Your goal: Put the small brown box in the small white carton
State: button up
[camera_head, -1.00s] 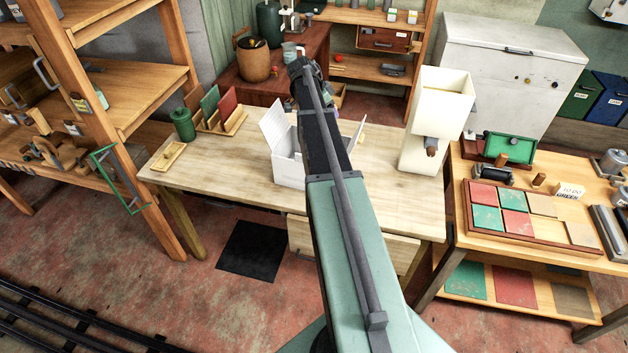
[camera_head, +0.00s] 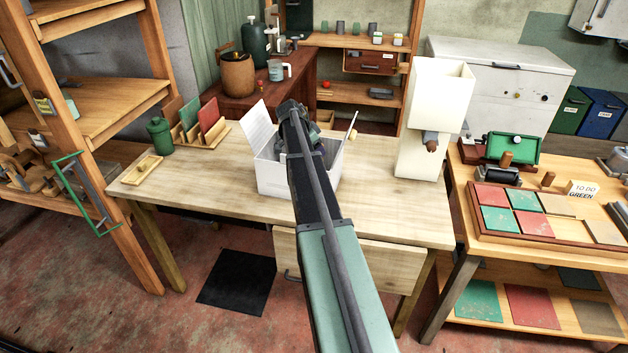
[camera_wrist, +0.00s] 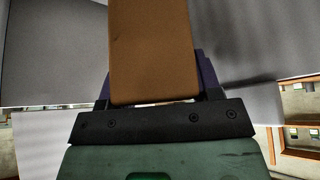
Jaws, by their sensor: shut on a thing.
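The small brown box (camera_wrist: 150,50) fills the upper middle of the wrist view. My gripper (camera_wrist: 155,88) is shut on it, with a dark finger along each side. The small white carton (camera_head: 276,180) stands on the wooden table with its flaps up. In the head view my arm and gripper (camera_head: 299,143) reach over the carton, and the box is hidden there. Pale walls or flaps of the carton (camera_wrist: 48,60) show on both sides of the box in the wrist view. I cannot tell how deep the box is.
The wooden table (camera_head: 385,215) has free room around the carton. A white dispenser (camera_head: 428,105) stands to its right. A green canister (camera_head: 159,137), a rack of coloured boards (camera_head: 215,133) and a small wooden tray (camera_head: 143,169) are at the left.

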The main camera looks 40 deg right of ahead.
jog(key=shift+f, duration=0.5)
notch_tip(320, 180, down, 5)
jog(key=b, duration=0.4)
jog(key=shift+r, duration=0.55)
jog(key=shift+f, duration=0.25)
jog(key=o, duration=0.8)
jog(key=shift+o, duration=0.2)
jog(key=p+v, duration=1)
jog(key=v, duration=0.2)
jog(key=shift+r+p, duration=0.25)
jog(key=shift+p, duration=0.1)
